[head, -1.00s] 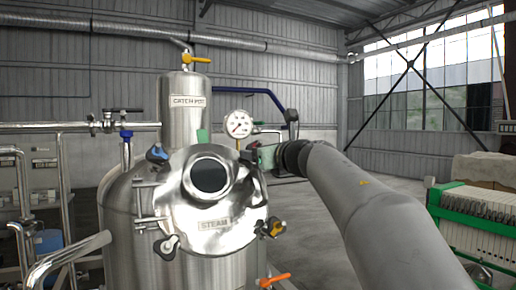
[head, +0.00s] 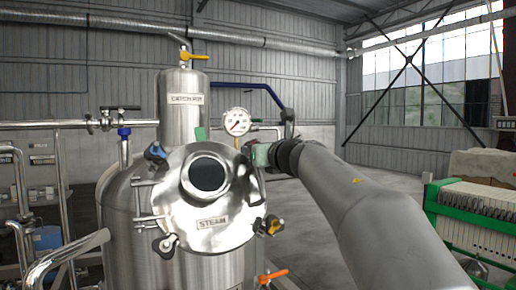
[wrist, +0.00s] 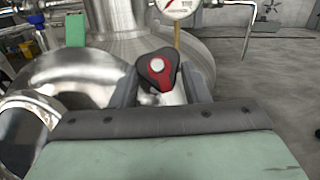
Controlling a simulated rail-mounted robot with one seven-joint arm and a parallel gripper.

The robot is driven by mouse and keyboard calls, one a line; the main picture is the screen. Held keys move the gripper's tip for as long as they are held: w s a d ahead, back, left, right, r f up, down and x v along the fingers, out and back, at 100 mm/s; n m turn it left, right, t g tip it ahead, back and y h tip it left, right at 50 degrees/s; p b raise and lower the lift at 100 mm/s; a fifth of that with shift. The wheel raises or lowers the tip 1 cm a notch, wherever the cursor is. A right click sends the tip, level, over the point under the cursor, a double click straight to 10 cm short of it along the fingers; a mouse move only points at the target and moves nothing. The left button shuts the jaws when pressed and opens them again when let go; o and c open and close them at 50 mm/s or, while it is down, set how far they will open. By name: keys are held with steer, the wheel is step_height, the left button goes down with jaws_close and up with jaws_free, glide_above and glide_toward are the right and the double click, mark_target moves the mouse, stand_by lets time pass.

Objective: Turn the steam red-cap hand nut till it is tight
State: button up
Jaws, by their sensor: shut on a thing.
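The red-cap hand nut (wrist: 157,72), a dark three-lobed knob with red on top and a pale centre, sits between the two fingers of my gripper (wrist: 160,88) in the wrist view. My gripper is shut on it. In the head view my gripper (head: 250,156) is at the right upper edge of the round steel lid labelled STEAM (head: 225,238). The nut is hidden there behind my gripper and wrist. The lid looks closed on the tank (head: 130,225).
Other hand nuts stand around the lid: blue (head: 156,152), pale-capped (head: 166,243) and yellow (head: 273,226). A pressure gauge (head: 237,122) and the catch pot (head: 183,120) rise behind. An orange-handled valve (head: 272,275) is below right. Open floor lies to the right.

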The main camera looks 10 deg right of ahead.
steer(key=m+h+p, duration=0.1)
steer(key=m+p, duration=0.1)
steer(key=m+h+p, duration=0.2)
steer(key=m, duration=0.1)
steer(key=a+r+m+h+p, duration=0.1)
steer(key=m+h+p, duration=0.1)
steer(key=m, duration=0.1)
steer(key=shift+s, duration=0.1)
steer(key=m, duration=0.1)
steer(key=m+h, duration=0.1)
steer(key=shift+f+m, duration=0.3)
steer(key=m+h, duration=0.1)
steer(key=m, duration=0.1)
steer(key=m+g+h, duration=0.1)
steer(key=m+g, duration=0.1)
steer(key=m, duration=0.1)
steer(key=shift+a+r+m+h, duration=0.2)
steer(key=shift+a+m+h, duration=0.1)
steer(key=shift+h, duration=0.1)
steer(key=shift+g, duration=0.3)
steer(key=o, duration=1)
steer(key=b+v, duration=0.4)
steer(key=v, duration=1.3)
steer(key=shift+s, duration=0.1)
